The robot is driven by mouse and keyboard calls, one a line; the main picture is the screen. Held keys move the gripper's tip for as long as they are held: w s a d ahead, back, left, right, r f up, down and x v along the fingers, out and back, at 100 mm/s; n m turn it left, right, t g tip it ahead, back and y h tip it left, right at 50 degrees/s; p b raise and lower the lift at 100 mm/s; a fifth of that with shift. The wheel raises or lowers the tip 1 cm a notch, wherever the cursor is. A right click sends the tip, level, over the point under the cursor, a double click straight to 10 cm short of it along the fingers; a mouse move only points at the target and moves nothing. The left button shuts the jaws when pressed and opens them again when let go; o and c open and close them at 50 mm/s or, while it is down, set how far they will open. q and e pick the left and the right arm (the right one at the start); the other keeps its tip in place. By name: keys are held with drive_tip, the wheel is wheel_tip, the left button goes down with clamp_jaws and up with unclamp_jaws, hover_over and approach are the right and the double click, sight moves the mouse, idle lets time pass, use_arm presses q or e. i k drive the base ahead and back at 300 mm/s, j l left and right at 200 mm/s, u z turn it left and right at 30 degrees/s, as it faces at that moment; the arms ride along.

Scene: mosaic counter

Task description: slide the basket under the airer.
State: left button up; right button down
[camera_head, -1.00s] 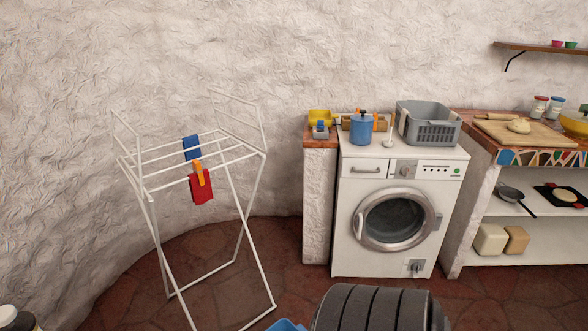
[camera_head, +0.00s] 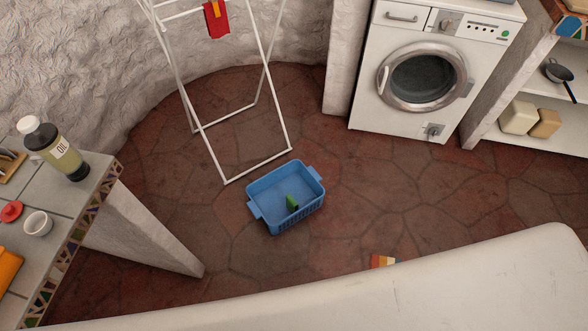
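A blue plastic basket (camera_head: 262,213) sits upright on the dark red stone floor, with a handle at each end. A small green thing (camera_head: 292,203) lies inside it. The white airer (camera_head: 205,135) stands behind and to the left of the basket, its top cut off by the picture's upper edge. The airer's bottom bar runs along the floor just behind the basket, which lies outside the frame on the near side. A red cloth (camera_head: 216,22) with an orange strip hangs from the airer. Neither of my grippers shows in the head view.
A white washing machine (camera_head: 395,105) stands at the back right, beside a shelf unit (camera_head: 500,140). A tiled counter (camera_head: 45,225) with an oil bottle (camera_head: 55,150) is at the left. A small striped thing (camera_head: 382,261) lies on the floor. Floor right of the basket is clear.

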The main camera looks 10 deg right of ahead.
sight(266, 195)
drive_tip(key=z, duration=0.25)
drive_tip(key=u, duration=0.4)
drive_tip(key=i+l+u, duration=0.1)
drive_tip(key=u, duration=0.3)
drive_tip(key=l+u, duration=0.4)
drive_tip(key=i+l+u, duration=0.1)
drive_tip(key=u, duration=0.3)
drive_tip(key=l+u, duration=0.25)
drive_tip(key=u, duration=0.2)
drive_tip(key=l+u, duration=0.2)
drive_tip(key=u, duration=0.2)
